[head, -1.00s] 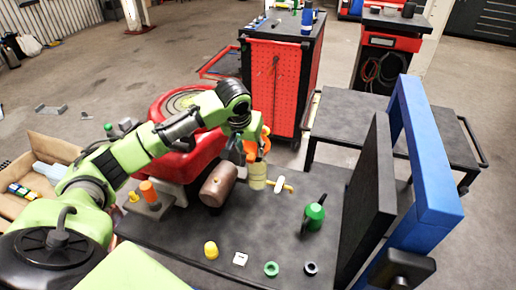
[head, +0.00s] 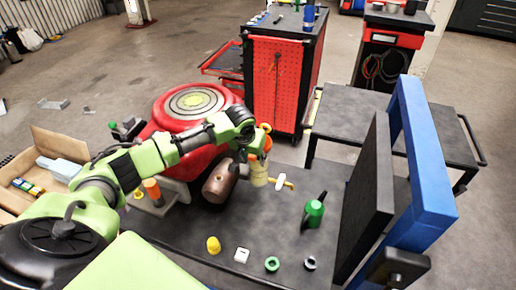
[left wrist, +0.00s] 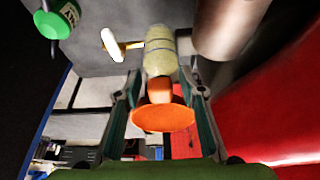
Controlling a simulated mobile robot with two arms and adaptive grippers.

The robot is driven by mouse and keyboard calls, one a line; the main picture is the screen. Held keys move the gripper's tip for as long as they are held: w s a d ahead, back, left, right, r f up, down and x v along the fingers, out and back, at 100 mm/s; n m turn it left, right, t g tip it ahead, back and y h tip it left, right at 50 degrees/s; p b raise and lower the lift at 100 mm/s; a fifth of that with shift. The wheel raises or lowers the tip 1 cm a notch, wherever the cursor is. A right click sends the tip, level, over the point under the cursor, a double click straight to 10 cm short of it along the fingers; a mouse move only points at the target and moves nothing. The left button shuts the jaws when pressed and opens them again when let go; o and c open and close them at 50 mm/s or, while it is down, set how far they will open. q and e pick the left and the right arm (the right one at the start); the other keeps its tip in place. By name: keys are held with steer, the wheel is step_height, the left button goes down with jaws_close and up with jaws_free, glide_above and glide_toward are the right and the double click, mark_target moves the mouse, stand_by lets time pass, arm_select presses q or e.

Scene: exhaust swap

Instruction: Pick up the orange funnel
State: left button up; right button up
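The orange funnel (left wrist: 163,116) shows in the left wrist view with its wide rim towards the camera. Its narrow end points at a pale yellow container (left wrist: 160,50). In the head view the funnel (head: 265,140) is partly hidden by my left gripper (head: 256,156), above the pale container (head: 258,175). In the left wrist view the two fingers of my left gripper (left wrist: 163,88) stand apart on either side of the funnel. Gaps show between the fingers and its narrow part. My right gripper is not in view.
A brown cylinder (head: 220,181) lies close beside the pale container. Several small parts lie near the front of the dark table (head: 185,237). A blue frame (head: 425,165) stands at right.

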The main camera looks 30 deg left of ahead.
arm_select(q)
jaws_close()
steer(key=shift+r, duration=0.15)
